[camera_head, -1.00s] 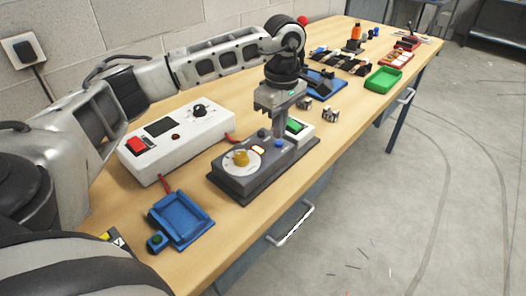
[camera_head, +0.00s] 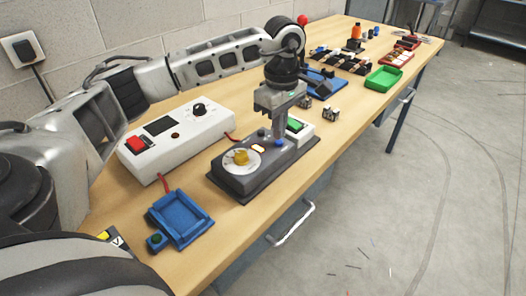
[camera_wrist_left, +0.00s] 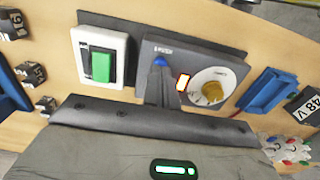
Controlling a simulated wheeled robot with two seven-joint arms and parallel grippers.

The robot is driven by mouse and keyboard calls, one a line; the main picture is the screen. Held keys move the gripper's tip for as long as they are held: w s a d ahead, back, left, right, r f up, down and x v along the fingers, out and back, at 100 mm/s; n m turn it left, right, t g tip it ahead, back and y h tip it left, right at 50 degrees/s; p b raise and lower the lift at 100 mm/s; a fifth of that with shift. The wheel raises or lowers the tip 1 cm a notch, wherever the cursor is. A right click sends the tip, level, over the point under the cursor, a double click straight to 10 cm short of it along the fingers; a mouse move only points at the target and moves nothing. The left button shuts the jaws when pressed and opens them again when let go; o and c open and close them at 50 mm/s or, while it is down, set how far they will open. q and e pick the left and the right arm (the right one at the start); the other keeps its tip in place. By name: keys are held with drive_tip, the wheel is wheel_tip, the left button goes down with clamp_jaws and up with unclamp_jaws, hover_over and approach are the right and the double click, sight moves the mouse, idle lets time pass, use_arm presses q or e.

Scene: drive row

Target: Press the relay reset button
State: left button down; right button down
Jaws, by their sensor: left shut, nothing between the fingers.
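A dark grey relay box (camera_head: 229,182) sits on the bench, with a yellow knob (camera_head: 241,157) on a white dial and a lit orange indicator (camera_head: 258,149). A blue button (camera_head: 278,144) is on its top; it also shows in the left wrist view (camera_wrist_left: 159,60), near a small label that seems to read RESET. My left gripper (camera_head: 277,135) is shut and empty, pointing down at the blue button. In the left wrist view its fingertips (camera_wrist_left: 161,68) overlap the button's edge; I cannot tell whether they touch it. My right gripper is out of view.
A green rocker switch (camera_wrist_left: 101,67) on a white plate stands beside the box. A white control unit (camera_head: 180,143) with a red switch is behind left. A blue tray (camera_head: 181,219) lies in front left, a green tray (camera_head: 384,79) farther right. Small metal blocks (camera_head: 330,115) lie nearby.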

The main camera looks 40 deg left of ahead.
use_arm(q)
drive_tip(key=shift+f+b, duration=0.5)
drive_tip(key=shift+f, duration=0.4)
drive_tip(key=shift+r, duration=0.15)
wheel_tip(320, 180, up, 8)
drive_tip(key=p, duration=0.5)
drive_tip(key=shift+p, duration=0.35)
idle(0.5)
